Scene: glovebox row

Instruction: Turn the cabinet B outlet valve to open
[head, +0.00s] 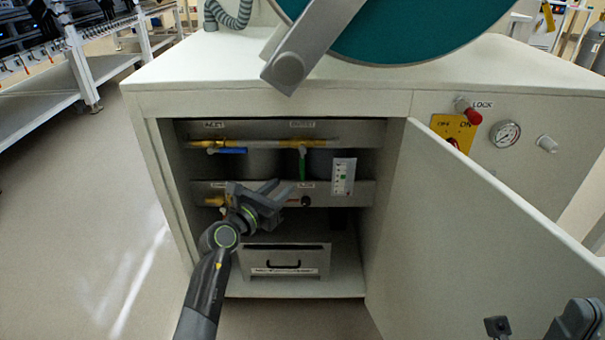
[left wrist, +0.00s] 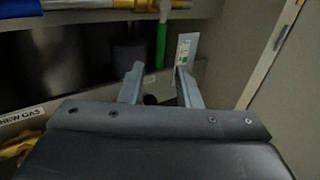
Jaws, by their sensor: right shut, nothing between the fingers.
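Inside the open cabinet, a brass pipe (head: 262,141) runs along the upper rail. A green valve handle (head: 302,168) hangs straight down from it, across the pipe, under a small label (head: 302,125) too blurred to read surely. A blue valve handle (head: 228,151) lies along the pipe to the left. My left gripper (head: 284,188) is open and empty, below and in front of the green handle. In the left wrist view the green handle (left wrist: 161,45) shows beyond the open fingers, apart from them. My right gripper (head: 545,325) is only partly in view at the bottom right, away from the cabinet interior.
The cabinet door (head: 480,235) stands open to the right. A white card (head: 343,177) hangs right of the green handle. A lower rail carries a black knob (head: 306,201) and brass fittings. A drawer box (head: 285,261) sits below. A gauge (head: 505,134) and red knob (head: 474,117) are on the right panel.

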